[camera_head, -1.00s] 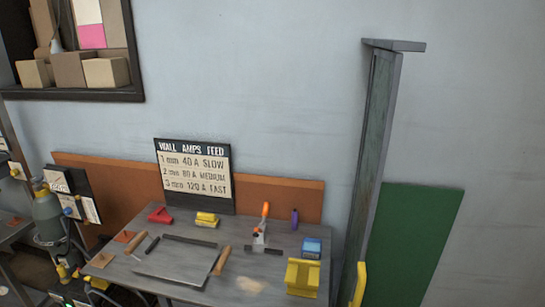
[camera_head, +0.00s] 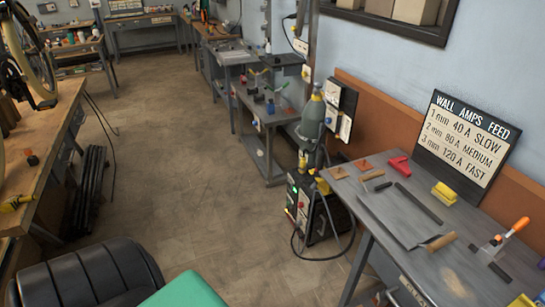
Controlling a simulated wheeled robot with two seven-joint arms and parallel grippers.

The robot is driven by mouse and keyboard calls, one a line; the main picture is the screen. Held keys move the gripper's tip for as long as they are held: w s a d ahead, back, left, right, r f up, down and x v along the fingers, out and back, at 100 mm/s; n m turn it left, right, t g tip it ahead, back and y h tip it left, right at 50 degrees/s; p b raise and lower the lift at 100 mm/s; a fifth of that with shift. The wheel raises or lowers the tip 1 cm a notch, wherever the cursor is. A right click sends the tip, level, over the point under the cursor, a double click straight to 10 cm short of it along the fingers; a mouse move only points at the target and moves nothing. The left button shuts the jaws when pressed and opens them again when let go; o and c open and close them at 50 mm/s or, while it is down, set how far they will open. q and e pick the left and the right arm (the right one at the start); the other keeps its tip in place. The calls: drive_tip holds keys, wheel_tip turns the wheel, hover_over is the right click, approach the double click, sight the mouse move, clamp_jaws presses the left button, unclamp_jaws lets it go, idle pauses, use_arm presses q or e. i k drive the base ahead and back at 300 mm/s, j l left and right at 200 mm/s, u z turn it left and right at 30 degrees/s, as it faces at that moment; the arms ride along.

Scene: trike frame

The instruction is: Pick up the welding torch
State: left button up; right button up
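I cannot clearly make out the welding torch in this view. A welding machine (camera_head: 312,207) with a green light and coloured knobs stands on the floor left of the steel table. A dark cable (camera_head: 322,258) loops from it over the floor and up beside the table. A grey-green gas cylinder (camera_head: 311,122) stands behind the machine. The steel table (camera_head: 385,222) holds a grey plate, wooden-handled tools, a red piece (camera_head: 400,166) and yellow blocks (camera_head: 444,193). Neither of my grippers is in view.
A sign with welding settings (camera_head: 468,140) stands at the table's back. A wooden workbench (camera_head: 40,170) is at left, with black bars on the floor beside it. A black seat (camera_head: 85,278) and a green surface (camera_head: 188,291) are at the bottom. The floor between (camera_head: 180,190) is clear.

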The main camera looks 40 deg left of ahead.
sight(321, 157)
drive_tip(key=u, duration=1.05)
drive_tip(key=l+z, duration=0.1)
drive_tip(key=z, duration=0.35)
drive_tip(key=i+z, duration=0.1)
drive_tip(key=z, duration=0.35)
drive_tip(key=l+z, duration=0.1)
drive_tip(key=z, duration=0.3)
drive_tip(key=u, duration=1.35)
drive_tip(key=i, duration=0.25)
